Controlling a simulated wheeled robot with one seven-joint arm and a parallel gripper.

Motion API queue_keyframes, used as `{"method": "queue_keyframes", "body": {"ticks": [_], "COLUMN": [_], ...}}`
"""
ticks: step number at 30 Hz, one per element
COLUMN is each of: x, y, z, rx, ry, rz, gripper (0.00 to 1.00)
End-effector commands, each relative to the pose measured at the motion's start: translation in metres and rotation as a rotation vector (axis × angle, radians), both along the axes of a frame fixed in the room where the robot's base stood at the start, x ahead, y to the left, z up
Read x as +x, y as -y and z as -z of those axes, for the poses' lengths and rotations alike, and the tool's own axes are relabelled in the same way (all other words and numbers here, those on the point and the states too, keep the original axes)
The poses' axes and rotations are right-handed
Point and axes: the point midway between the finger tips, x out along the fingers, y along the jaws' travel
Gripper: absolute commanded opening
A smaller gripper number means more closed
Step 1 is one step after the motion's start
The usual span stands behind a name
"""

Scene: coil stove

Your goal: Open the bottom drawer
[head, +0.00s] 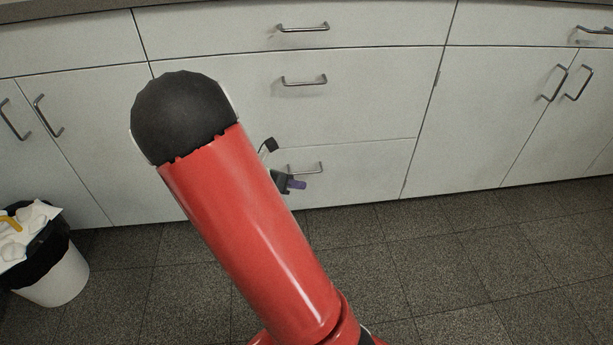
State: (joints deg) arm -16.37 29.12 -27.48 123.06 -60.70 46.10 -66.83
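The bottom drawer (365,172) is a white front low in the middle cabinet, just above the floor, and looks closed. Its metal bar handle (308,168) shows partly, to the right of my red arm. My gripper (297,184) is mostly hidden behind the arm; a dark part with a purplish tip shows just below the left part of the handle. I cannot tell whether it touches the handle or whether its fingers are open. The arm also hides the drawer's left part.
The middle drawer (370,95) and top drawer (380,25) above are closed. Closed cabinet doors stand on both sides. A white bin (60,278) with a black liner stands at the left. The tiled floor (480,250) at the right is clear.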

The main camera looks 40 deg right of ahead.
Motion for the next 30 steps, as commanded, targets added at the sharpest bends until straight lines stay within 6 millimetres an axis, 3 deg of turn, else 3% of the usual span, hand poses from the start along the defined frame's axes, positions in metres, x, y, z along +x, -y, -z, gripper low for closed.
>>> {"method": "queue_keyframes", "body": {"ticks": [1, 6, 13, 20, 30], "x": [0.01, 0.042, 0.076, 0.087, 0.098], "y": [0.01, 0.039, 0.057, 0.066, 0.116], "z": [0.021, 0.065, 0.103, 0.115, 0.123], "rx": [-0.069, -0.278, -0.478, -0.539, -0.539], "ry": [-0.135, -0.585, -1.054, -1.207, -1.206], "rz": [-0.1, -0.423, -0.703, -0.781, -0.779], "gripper": [0.29, 0.29, 0.29, 0.29, 0.29]}}
